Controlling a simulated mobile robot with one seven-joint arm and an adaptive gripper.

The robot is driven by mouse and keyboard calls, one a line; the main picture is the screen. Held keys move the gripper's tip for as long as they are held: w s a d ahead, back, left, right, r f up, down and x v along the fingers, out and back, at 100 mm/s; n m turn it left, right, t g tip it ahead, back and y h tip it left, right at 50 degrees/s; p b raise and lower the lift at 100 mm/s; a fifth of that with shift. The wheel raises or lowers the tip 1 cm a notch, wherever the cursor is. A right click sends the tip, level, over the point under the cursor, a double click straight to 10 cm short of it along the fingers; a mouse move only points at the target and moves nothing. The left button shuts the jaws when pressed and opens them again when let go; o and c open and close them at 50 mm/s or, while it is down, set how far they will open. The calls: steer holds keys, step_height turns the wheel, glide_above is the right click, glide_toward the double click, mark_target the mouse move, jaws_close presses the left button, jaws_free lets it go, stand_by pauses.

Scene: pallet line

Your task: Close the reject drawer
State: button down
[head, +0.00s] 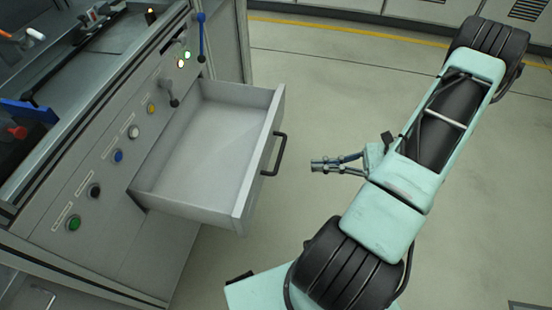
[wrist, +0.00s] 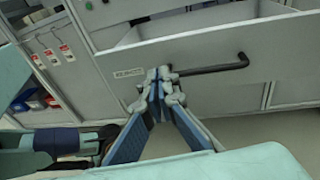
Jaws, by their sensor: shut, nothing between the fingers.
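The reject drawer (head: 205,150) is pulled well out of the grey cabinet and looks empty inside. A dark bar handle (head: 274,155) sits on its front panel. My gripper (head: 318,165) is shut and empty, apart from the drawer, a short way to the right of the handle in the head view. In the wrist view, the drawer front (wrist: 215,75) lies ahead, with a small label on it. The shut fingertips (wrist: 158,75) appear in front of the panel, near the left end of the handle (wrist: 210,68).
The cabinet face carries a row of coloured buttons (head: 118,155), lit indicators and a blue lever (head: 201,38). Red-and-white tags (wrist: 52,55) hang left of the drawer in the wrist view. The floor (head: 340,90) around the drawer front is clear.

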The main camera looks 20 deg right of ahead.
mark_target(263, 151)
steer(key=w+a+t+b, duration=0.1)
steer(key=w+a, duration=0.2)
steer(key=w+a+m+t+b, duration=0.1)
steer(key=w+a, duration=0.2)
steer(key=w+a+f+m+t, duration=0.1)
steer(key=w+a, duration=0.1)
steer(key=a, duration=0.1)
steer(key=shift+w+a+f+b, duration=0.1)
steer(key=shift+w+a+b, duration=0.2)
steer(key=shift+w+b, duration=0.1)
steer(key=shift+w+a, duration=0.3)
steer(key=shift+a, duration=0.15)
steer(key=r+p+x, duration=0.1)
steer(key=p+x, duration=0.1)
steer(key=x, duration=2.3)
steer(key=shift+w, duration=0.25)
